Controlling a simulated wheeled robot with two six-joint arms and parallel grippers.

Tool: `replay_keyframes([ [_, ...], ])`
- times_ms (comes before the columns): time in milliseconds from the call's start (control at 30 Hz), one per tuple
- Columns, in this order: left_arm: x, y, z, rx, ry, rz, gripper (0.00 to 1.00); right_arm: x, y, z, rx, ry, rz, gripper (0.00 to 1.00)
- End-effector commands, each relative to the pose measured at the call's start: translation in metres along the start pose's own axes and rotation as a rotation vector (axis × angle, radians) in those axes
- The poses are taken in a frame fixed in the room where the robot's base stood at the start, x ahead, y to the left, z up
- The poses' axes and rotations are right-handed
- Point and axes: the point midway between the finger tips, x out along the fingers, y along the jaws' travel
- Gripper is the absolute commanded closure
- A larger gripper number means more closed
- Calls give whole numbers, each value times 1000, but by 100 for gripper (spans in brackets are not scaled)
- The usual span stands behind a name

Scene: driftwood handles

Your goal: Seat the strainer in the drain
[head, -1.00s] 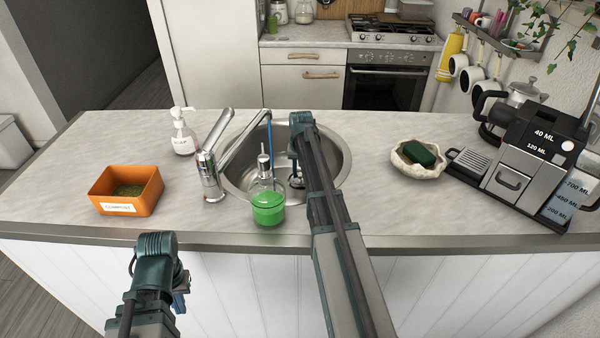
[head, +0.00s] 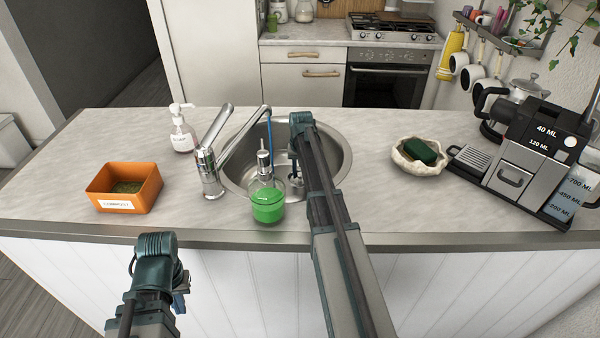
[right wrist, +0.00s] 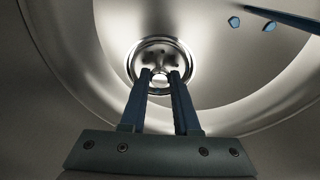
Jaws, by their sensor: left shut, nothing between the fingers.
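The steel sink (head: 336,160) is a round bowl in the counter. In the right wrist view the round metal drain (right wrist: 184,50) lies at the bowl's bottom. A shiny metal piece that looks like the strainer (right wrist: 160,79) is between my right fingertips, over the drain. Whether it sits in the drain or just above it, I cannot tell. My right gripper (right wrist: 160,76) points down into the bowl and appears shut on this piece; it also shows in the head view (head: 296,183), partly hidden by its arm. My left gripper (head: 181,296) is shut and empty in front of the counter.
A green soap bottle (head: 268,206) stands at the sink's front rim. An orange compost box (head: 145,194), a sponge dish (head: 408,162) and a coffee machine (head: 520,160) stand farther out.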

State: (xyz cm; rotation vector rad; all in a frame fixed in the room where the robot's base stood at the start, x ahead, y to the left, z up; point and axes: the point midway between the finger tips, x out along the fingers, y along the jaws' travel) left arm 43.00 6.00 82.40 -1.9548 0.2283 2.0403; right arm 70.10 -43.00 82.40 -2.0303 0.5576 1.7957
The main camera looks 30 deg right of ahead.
Motion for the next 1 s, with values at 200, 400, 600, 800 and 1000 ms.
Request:
replay_keyframes([
  [200, 0, 0, 0, 0, 0, 0, 100, 0, 0, 0, 0, 0, 0, 37],
  [400, 0, 0, 0, 0, 0, 0, 100, 0, 0, 0, 0, 0, 0, 37],
  [600, -5, 0, 0, 0, 0, 0, 100, -5, 0, 0, 0, 0, 0, 37],
  [800, -21, -2, 1, 0, 0, 0, 100, -22, 0, 0, 0, 0, 0, 37],
  [1000, -49, -5, 3, 0, 0, 0, 100, -49, 0, -1, 0, 0, 0, 37],
])
